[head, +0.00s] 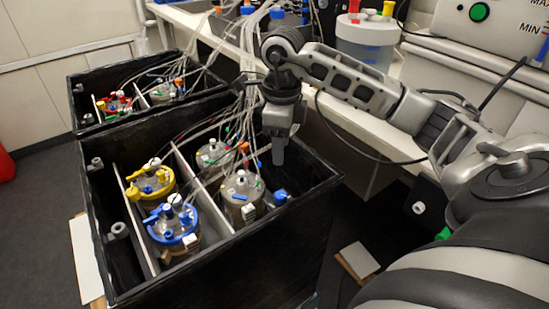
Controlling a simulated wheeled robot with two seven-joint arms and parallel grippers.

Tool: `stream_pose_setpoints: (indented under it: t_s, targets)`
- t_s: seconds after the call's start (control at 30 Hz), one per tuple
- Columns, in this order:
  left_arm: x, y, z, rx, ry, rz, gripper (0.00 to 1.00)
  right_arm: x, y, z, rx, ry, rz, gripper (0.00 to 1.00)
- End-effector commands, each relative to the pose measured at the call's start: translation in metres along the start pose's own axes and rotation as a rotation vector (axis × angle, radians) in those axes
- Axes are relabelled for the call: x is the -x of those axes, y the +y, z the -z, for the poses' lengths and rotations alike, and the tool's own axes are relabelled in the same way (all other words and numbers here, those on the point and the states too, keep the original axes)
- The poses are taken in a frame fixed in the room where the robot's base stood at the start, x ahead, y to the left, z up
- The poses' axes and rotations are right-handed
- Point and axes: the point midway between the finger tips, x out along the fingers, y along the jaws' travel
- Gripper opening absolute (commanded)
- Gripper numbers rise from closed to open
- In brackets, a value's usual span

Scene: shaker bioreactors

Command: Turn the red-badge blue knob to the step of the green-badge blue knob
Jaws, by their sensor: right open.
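I cannot make out a blue knob with a red or green badge for certain. A blue part (541,52) at the right edge, beside a white panel (450,20) marked MAX and MIN, is cut off by the frame. A small blue block-like part (281,196) is in the front black box, but no badge shows on it. My right gripper (279,157) points down over the right part of that box, apart from the blue block and touching no knob that I can see. Its jaws are open, though the gap hardly shows. My left gripper is out of view.
The front black box (190,293) holds several glass vessels with yellow, blue and pale lids. A second black box (88,84) stands behind it. Tubes run up between my right arm and the boxes. A white bench (345,118) lies behind. A green button (480,12) is on the panel.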

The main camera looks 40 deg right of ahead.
Motion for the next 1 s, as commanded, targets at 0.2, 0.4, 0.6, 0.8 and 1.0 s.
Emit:
stream_pose_setpoints:
  t_s: [0.2, 0.4, 0.6, 0.8, 1.0]
  targets:
    - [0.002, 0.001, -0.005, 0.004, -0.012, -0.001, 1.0, -0.048, 0.001, 0.001, 0.0, 0.005, -0.005, 0.48]
    - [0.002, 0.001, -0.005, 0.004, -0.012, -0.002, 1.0, -0.091, 0.002, 0.001, 0.001, 0.004, -0.005, 0.48]
    - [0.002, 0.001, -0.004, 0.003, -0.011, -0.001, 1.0, -0.123, 0.001, 0.0, 0.001, 0.0, -0.003, 0.48]
    - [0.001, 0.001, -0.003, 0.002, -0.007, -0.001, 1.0, -0.138, 0.001, -0.001, 0.001, -0.001, -0.001, 0.48]
    - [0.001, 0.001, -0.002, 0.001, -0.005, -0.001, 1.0, -0.14, 0.0, 0.0, 0.001, -0.001, 0.0, 0.48]
